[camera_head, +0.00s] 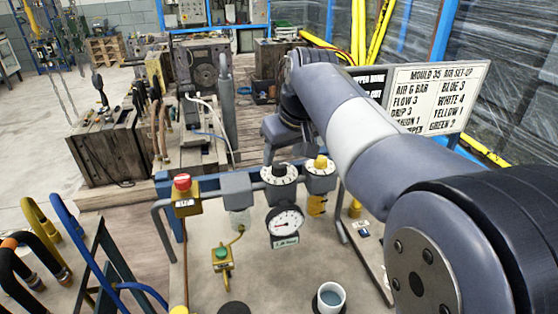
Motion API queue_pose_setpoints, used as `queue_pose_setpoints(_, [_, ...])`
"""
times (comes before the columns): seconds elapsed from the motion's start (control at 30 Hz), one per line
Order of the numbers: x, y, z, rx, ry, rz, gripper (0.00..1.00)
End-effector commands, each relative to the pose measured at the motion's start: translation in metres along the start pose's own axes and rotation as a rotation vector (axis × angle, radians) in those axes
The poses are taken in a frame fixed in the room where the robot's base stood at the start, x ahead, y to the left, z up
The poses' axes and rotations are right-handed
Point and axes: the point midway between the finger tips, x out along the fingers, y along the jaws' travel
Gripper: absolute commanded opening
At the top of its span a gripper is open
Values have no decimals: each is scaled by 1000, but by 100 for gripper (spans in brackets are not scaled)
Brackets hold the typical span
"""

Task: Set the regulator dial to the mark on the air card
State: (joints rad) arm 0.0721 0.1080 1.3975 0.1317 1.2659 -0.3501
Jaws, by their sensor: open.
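The regulator (279,180) has a black knob on a white marked dial, on a grey pipe at the near bench. The knob's exact setting is too small to read. A round pressure gauge (287,221) with a white face hangs below it. The air card (437,92), headed "MOULD 35 AIR SET-UP", stands at the right; its top left line appears to read "AIR 6 BAR". My arm covers its lower left part. My gripper (287,150) is open, pointing down just above and behind the regulator knob, apparently apart from it.
A yellow-knobbed unit (320,172) sits close right of the regulator. A red emergency button on a yellow box (185,194) stands left. Blue rails (90,240) stand at the lower left.

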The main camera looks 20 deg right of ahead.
Motion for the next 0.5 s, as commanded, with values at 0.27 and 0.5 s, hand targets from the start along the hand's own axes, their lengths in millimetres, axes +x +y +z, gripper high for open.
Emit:
queue_pose_setpoints(0.27, [31,0,0,0,0,0,54])
queue_pose_setpoints(0.5, [34,0,0,0,0,0,54])
